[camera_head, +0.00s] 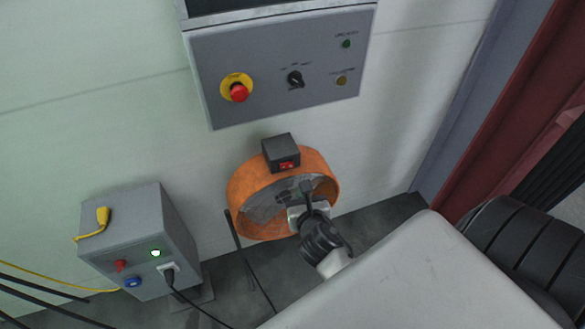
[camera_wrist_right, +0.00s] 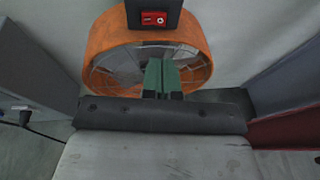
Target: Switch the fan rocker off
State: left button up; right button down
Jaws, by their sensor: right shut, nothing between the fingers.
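The fan (camera_head: 240,190) is an orange round drum below the control panel, with a grey disc inside. It also shows in the right wrist view (camera_wrist_right: 98,62). A dark box (camera_head: 280,151) sits on top of it and carries the red fan rocker (camera_head: 288,164). In the right wrist view the rocker (camera_wrist_right: 154,19) shows white marks on its face. My right gripper (camera_head: 305,187) is shut and empty, in front of the fan's opening and below the rocker. In the right wrist view its green fingertips (camera_wrist_right: 161,72) are together, apart from the rocker. My left gripper is out of view.
A grey control panel (camera_head: 270,75) with a red emergency stop (camera_head: 239,92) hangs above the fan. A grey cabinet (camera_head: 130,232) with a lit green lamp, a plugged-in black cable (camera_head: 190,302) and a yellow cable stands at left. A dark red post (camera_head: 505,130) is at right.

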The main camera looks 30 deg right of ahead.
aim_at(291, 165)
jog(key=x, duration=0.7)
jog(key=r+x, duration=0.1)
jog(key=x, duration=0.2)
jog(key=shift+w+d+p, duration=0.15)
jog(key=shift+w+p, duration=0.2)
jog(key=shift+p, duration=0.05)
